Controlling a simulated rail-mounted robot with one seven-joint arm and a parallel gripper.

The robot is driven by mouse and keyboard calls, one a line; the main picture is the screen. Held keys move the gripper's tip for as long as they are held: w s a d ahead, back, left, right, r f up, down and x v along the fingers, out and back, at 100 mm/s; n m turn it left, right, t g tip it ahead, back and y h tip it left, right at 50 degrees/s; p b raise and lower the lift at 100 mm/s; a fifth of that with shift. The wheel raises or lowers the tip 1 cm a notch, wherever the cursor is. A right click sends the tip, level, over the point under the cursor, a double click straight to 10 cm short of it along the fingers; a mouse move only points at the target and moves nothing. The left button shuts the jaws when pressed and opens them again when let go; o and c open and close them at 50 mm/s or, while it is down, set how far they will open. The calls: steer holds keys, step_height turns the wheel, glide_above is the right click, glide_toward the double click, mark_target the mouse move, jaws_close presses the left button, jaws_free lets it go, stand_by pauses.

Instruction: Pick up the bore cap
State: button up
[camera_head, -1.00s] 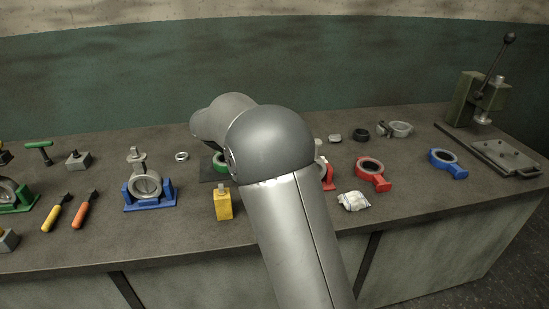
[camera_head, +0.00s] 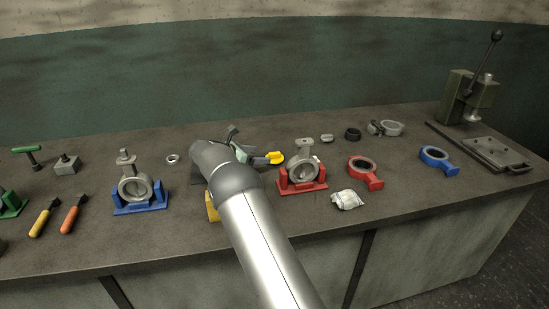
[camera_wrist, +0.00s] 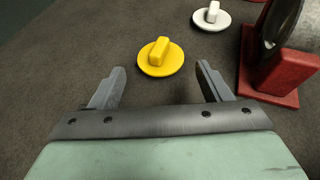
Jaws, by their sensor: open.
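Two caps with a round disc and a raised bar grip lie flat on the bench. The yellow cap (camera_wrist: 161,57) is in the wrist view, just ahead of my gripper (camera_wrist: 160,70) and centred between its fingers. The white cap (camera_wrist: 211,17) is farther off and to the right. I cannot tell from looks alone which one is the bore cap. The yellow cap also shows in the head view (camera_head: 276,157), to the right of my gripper's fingers. My gripper is open and empty, with no finger visibly touching the yellow cap.
A red fixture (camera_head: 302,186) with a metal valve casting stands close to the right of the yellow cap. A blue fixture (camera_head: 141,207) with a casting stands at left.

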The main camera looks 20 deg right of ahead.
mark_target(273, 153)
steer(key=x, duration=0.4)
steer(key=p+x, duration=0.1)
steer(key=x, duration=0.2)
steer(key=shift+w+d+r, duration=0.15)
steer(key=shift+d+r, duration=0.05)
steer(key=shift+d, duration=0.1)
steer(key=shift+w+d+f, duration=0.1)
steer(key=shift+d+f, duration=0.1)
steer(key=shift+d, duration=0.1)
jaws_close()
